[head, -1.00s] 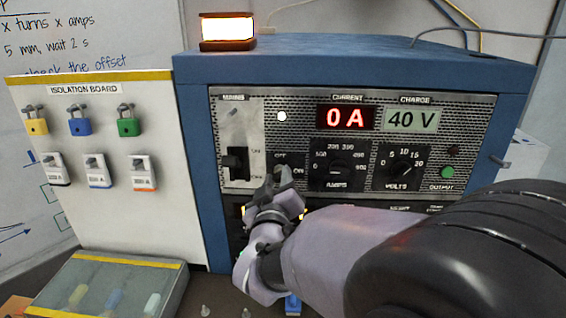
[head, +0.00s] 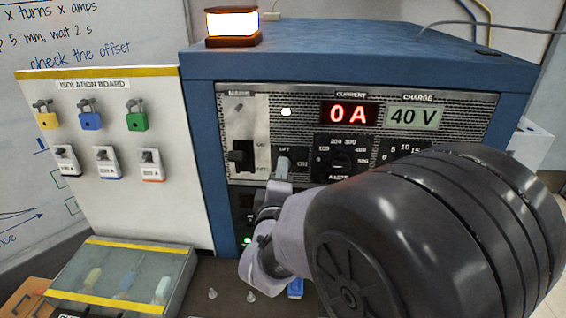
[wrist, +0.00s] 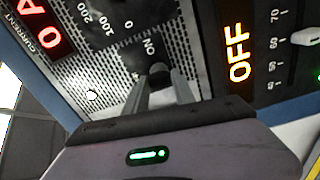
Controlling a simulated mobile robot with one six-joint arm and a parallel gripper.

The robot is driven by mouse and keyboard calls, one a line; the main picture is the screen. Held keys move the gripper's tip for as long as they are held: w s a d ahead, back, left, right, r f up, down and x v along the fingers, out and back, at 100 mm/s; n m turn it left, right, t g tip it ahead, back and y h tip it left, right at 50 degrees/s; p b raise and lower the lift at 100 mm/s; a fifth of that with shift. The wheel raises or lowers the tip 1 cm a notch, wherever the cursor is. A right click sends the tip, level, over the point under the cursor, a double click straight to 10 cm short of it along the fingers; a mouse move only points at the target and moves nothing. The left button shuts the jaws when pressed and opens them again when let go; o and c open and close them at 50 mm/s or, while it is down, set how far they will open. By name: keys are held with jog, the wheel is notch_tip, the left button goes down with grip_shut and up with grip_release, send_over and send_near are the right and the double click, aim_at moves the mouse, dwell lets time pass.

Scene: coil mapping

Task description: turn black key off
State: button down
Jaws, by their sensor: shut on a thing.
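The black key (wrist: 158,72) sits in its switch on the front panel of the blue cabinet. In the wrist view an ON label shows just beyond it. In the head view OFF and ON labels flank the switch, and my gripper hides the key itself. My gripper (head: 283,168) reaches up to the switch from below. In the wrist view my gripper (wrist: 160,82) has its two fingers converging on the key, shut on it. The key's exact angle is hard to tell.
The current display (head: 349,114) reads 0 A and the charge display (head: 415,117) 40 V. A black mains lever (head: 241,157) is left of the key. An orange OFF display (wrist: 240,52) glows nearby. The isolation board (head: 100,190) with padlocks stands left. A clear-lidded box (head: 125,250) lies in front.

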jog(key=shift+n, duration=0.6)
jog(key=shift+f+p, duration=0.1)
jog(key=shift+p, duration=0.2)
jog(key=c, duration=1)
grip_release()
jog(key=shift+c, duration=0.2)
jog(key=shift+s, duration=0.1)
